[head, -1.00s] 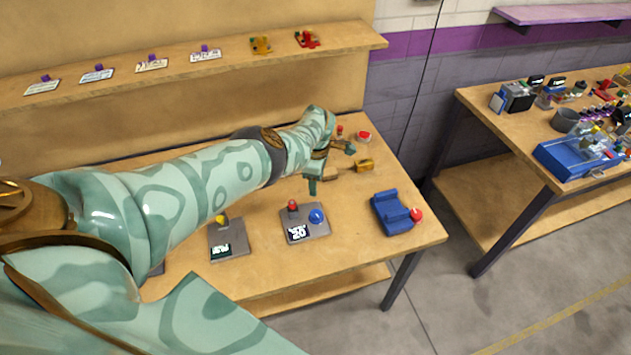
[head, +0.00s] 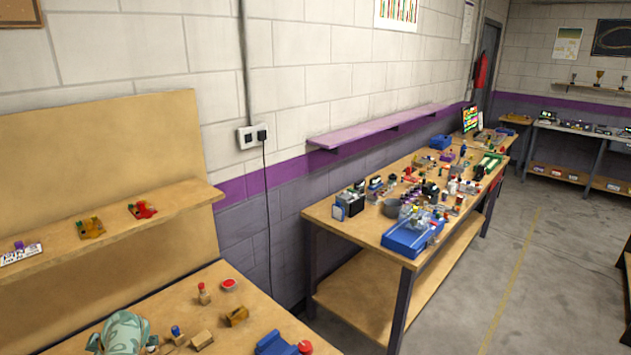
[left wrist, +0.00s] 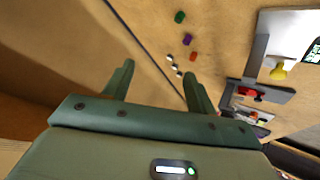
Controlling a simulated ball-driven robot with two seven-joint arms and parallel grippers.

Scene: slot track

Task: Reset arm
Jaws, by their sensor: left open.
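My left gripper (left wrist: 160,76) is open in the left wrist view, with its two green fingers apart and nothing between them. Beyond the fingers is a wooden surface. In the head view only the pale green patterned end of my left arm shows, at the bottom left over the near bench (head: 225,300); the fingers are not clear there. My right gripper is in neither view.
Small wooden blocks, a red button (head: 228,285) and a blue holder (head: 272,345) lie on the near bench. The left wrist view shows a grey plate with a yellow knob (left wrist: 279,72). A cluttered bench (head: 325,212) stands further right, with open floor beyond it.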

